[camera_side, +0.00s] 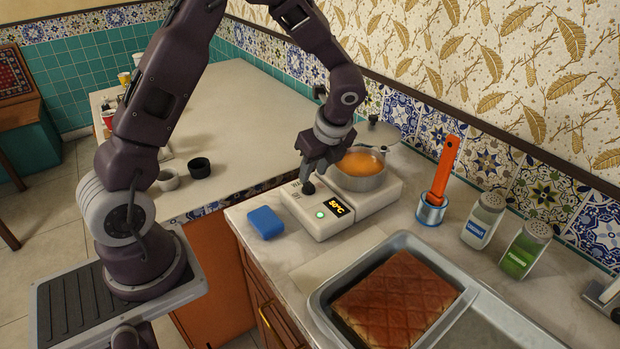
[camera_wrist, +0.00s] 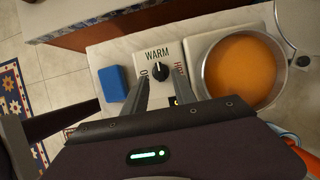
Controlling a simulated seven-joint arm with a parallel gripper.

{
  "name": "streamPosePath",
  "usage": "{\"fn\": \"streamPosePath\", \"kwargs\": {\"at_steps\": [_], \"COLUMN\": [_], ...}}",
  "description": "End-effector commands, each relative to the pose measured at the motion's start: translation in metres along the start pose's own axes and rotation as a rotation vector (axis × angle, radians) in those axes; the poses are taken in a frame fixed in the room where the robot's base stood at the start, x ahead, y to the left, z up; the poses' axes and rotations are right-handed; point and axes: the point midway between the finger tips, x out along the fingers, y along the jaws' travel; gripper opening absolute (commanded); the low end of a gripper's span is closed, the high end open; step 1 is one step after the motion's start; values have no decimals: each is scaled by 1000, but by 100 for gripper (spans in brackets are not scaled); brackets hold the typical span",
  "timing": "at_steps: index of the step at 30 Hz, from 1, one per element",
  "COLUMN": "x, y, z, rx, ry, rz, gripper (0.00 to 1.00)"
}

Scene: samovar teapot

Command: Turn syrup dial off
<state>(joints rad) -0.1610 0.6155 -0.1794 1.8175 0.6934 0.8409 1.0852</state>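The syrup dial is a black knob (camera_wrist: 160,70) on a white warmer (camera_wrist: 150,50). In the wrist view, "WARM" is printed above it, with partly covered labels on both sides. The knob's pointer seems to face "WARM". My gripper (camera_wrist: 163,82) is open, with one finger on each side of the knob's lower part in that view. In the side view, my gripper (camera_side: 318,172) is just above the knob (camera_side: 308,187). I cannot tell whether the fingers touch it. The warmer's display (camera_side: 342,208) reads about 80°C, beside a lit green light (camera_side: 320,214).
A pot of orange syrup (camera_side: 361,165) sits on the warmer, right beside my gripper. A blue block (camera_side: 265,222) lies to the left. An orange-handled brush (camera_side: 443,170) stands in a cup, near two shakers and a pastry tray (camera_side: 322,296).

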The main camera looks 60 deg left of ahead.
Motion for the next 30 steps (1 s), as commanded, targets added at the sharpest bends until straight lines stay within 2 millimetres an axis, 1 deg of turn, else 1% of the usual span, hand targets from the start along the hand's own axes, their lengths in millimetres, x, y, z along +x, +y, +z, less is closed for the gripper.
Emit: {"fn": "streamPosePath", "kwargs": {"at_steps": [1,3,6,9,15,16,20,21,30], "x": [10,23,35,40,41,41,41,41,40], "y": [1,1,1,1,0,0,0,0,0], "z": [0,0,0,0,0,0,0,0,0], "rx": [1,-2,-2,-3,-4,-4,-4,-4,-14], "ry": [0,0,1,0,0,0,0,0,1], "rz": [4,4,2,1,0,0,0,0,4], "gripper": [33,33,33,33,33,29,3,0,0]}}
